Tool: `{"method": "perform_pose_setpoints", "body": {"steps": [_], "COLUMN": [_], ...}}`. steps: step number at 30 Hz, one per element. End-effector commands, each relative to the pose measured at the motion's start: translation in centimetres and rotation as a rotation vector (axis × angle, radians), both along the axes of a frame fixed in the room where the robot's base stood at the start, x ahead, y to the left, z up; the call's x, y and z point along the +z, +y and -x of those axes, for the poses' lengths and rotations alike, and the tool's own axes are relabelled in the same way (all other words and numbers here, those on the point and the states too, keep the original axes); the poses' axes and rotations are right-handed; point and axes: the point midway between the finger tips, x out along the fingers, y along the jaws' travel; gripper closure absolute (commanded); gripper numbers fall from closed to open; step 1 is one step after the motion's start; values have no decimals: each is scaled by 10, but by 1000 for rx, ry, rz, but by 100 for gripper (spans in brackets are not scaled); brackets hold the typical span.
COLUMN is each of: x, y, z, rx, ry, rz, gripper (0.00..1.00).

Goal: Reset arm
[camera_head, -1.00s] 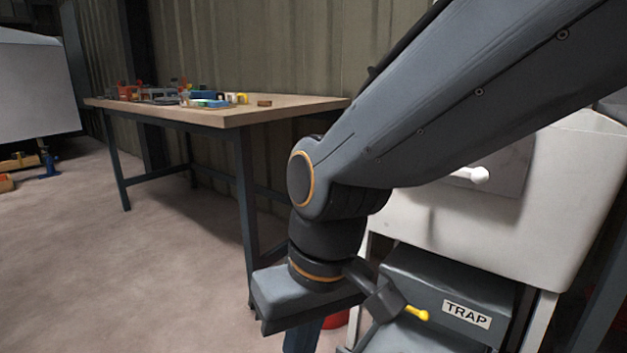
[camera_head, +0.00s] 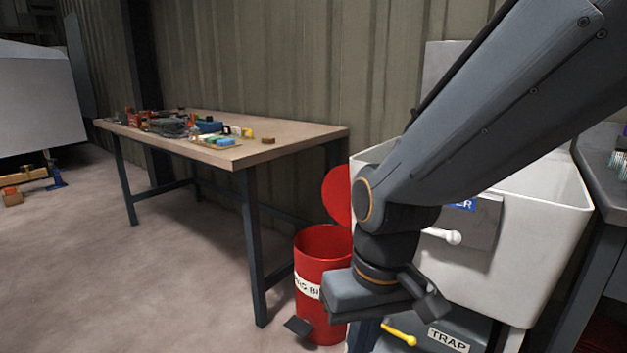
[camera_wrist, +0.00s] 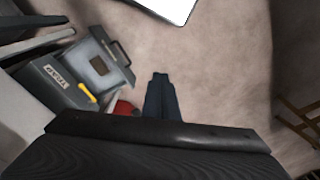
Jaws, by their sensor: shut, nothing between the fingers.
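My arm reaches in from the upper right in the head view and bends down at the elbow. My gripper points downward, with its dark blue-grey fingers (camera_head: 364,338) at the bottom of the picture. In the wrist view the fingers (camera_wrist: 161,80) are together, with nothing between them, above bare floor. The gripper hangs in front of the white sink (camera_head: 545,215) and, in the picture, beside the red bin (camera_head: 322,265). Part of the sink front is hidden behind my arm.
The grey box labelled TRAP (camera_head: 470,335) with a yellow handle (camera_head: 399,334) is under the sink; it also shows in the wrist view (camera_wrist: 50,90). The bin's red lid (camera_head: 337,197) stands open. A workbench (camera_head: 300,137) holds several small items.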

Motion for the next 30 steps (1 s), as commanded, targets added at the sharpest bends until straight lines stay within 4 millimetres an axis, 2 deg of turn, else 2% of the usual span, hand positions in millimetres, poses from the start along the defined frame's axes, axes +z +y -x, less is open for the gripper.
{"method": "perform_pose_setpoints", "body": {"steps": [1, 11, 21, 25, 30], "x": [17, 73, 129, 143, 151], "y": [-8, -54, -103, -117, -126], "z": [2, 4, 15, 19, 22], "rx": [-21, -132, -241, -271, -291], "ry": [3, 14, 33, 38, 42], "rz": [6, 41, 71, 78, 84], "gripper": [100, 100, 100, 100, 100]}}
